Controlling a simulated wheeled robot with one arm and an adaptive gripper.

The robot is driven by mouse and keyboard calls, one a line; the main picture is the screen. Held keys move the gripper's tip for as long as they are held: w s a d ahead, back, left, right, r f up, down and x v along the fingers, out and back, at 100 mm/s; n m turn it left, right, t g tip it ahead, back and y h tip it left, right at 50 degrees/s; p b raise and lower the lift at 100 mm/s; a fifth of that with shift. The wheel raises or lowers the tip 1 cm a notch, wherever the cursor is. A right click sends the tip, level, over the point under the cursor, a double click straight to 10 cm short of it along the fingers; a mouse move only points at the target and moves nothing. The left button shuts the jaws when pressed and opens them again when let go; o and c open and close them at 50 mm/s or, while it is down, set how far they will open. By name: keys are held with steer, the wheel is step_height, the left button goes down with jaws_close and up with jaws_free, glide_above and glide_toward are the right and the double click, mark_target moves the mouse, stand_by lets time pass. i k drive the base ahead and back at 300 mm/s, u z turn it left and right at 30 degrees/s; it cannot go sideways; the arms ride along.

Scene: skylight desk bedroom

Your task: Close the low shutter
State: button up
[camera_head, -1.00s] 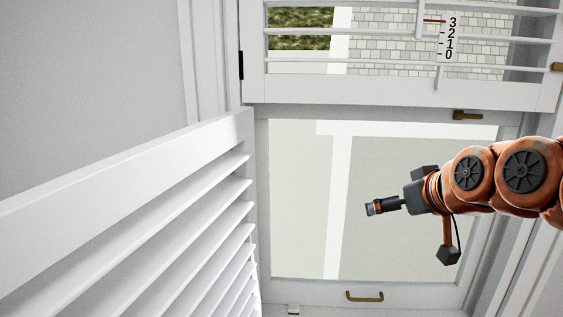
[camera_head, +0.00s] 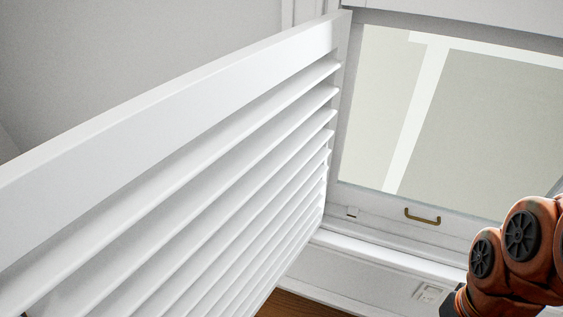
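The low shutter (camera_head: 215,85) is a white louvred panel. It stands swung open from the left side of the window and reaches toward me across the left half of the head view. Its near end runs out of the picture at the left. The low window pane (camera_head: 480,130) behind it is uncovered, with a brass handle (camera_head: 422,216) on its bottom rail. My orange arm shows at the lower right, apart from the shutter. My gripper is out of the picture, past the bottom edge.
A white sill (camera_head: 390,259) runs under the window, with a small square plate (camera_head: 430,293) below it. A strip of wooden floor (camera_head: 296,306) shows at the bottom. A grey wall (camera_head: 130,50) is behind the shutter at the left. The space before the pane looks free.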

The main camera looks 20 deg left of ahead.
mark_target(195, 195)
steer(key=z, duration=1.9)
steer(key=k, duration=2.55)
steer(key=u, duration=1.25)
steer(key=k, duration=0.5)
steer(key=u, duration=1.45)
steer(key=i, duration=0.2)
steer(key=u, duration=0.65)
